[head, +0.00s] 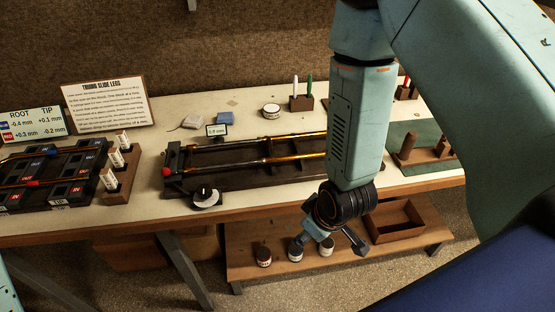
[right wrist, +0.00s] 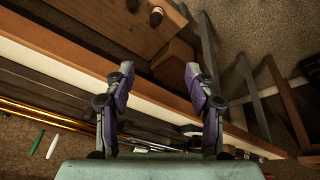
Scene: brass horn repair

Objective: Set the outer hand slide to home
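The brass hand slide (head: 265,160) lies as long tubes along a dark fixture (head: 240,181) on the bench, with a red part at its left end. My right arm hides its right end in the head view. The brass tubes also show at the left of the right wrist view (right wrist: 40,118). I cannot tell the outer slide from the inner tubes. My right gripper (head: 332,242) hangs in front of the bench's front edge, apart from the slide. In the right wrist view its fingers (right wrist: 161,78) are spread with nothing between them. My left gripper is out of view.
A dial (head: 206,197) sits at the fixture's front left. A small display (head: 217,129) stands behind the slide. A black rack (head: 50,178) and text sign (head: 108,104) are at left. A lower shelf (head: 280,260) holds jars and a wooden tray (head: 397,220).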

